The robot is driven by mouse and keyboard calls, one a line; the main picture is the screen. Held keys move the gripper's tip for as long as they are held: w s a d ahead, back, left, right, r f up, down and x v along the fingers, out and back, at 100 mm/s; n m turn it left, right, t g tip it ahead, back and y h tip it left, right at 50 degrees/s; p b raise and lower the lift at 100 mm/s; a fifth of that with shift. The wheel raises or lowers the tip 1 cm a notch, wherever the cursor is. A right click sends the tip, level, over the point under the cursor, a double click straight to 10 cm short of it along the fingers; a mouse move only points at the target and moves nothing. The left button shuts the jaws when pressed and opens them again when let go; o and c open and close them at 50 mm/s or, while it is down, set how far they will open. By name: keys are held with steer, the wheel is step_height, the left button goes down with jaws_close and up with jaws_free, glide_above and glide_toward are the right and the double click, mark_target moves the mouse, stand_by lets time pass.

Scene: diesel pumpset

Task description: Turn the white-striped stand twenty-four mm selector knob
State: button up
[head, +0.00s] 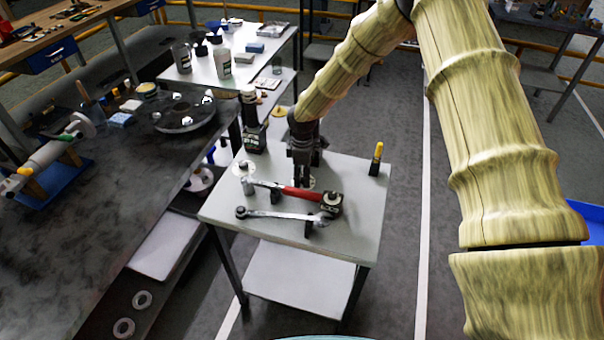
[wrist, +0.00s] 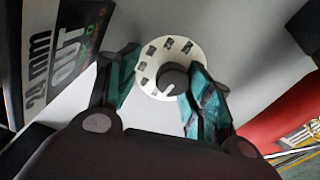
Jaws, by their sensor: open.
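The selector knob (wrist: 173,79) is dark with a white stripe. It sits on a round white dial (wrist: 150,75) with several dark marks, in the middle of the wrist view. My gripper (wrist: 160,92) is open, with its teal-padded fingers on either side of the dial. The right finger is close to the knob; I cannot tell whether it touches. A dark panel (wrist: 60,50) with "24 mm" and "OUT" lettering stands left of the dial.
On the small table (head: 350,210) lie a red-handled hammer (head: 295,191) and a wrench (head: 280,215), close to my gripper. A yellow-topped item (head: 377,158) stands at the right edge. A dark device (head: 252,125) stands at the back left. The table's front right is bare.

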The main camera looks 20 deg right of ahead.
steer(key=shift+s+r, duration=0.8)
steer(key=shift+s, duration=0.25)
steer(key=shift+c, duration=0.2)
steer(key=c, duration=0.3)
steer(key=shift+w+f, duration=0.55)
steer(key=shift+f, duration=0.1)
steer(key=c, duration=0.7)
steer(key=shift+r, duration=0.2)
steer(key=shift+w+r+m, duration=0.15)
steer(key=shift+r+m, duration=0.1)
steer(key=shift+m, duration=0.05)
steer(key=o, duration=0.9)
steer(key=shift+o, duration=0.7)
steer(key=shift+f, duration=0.15)
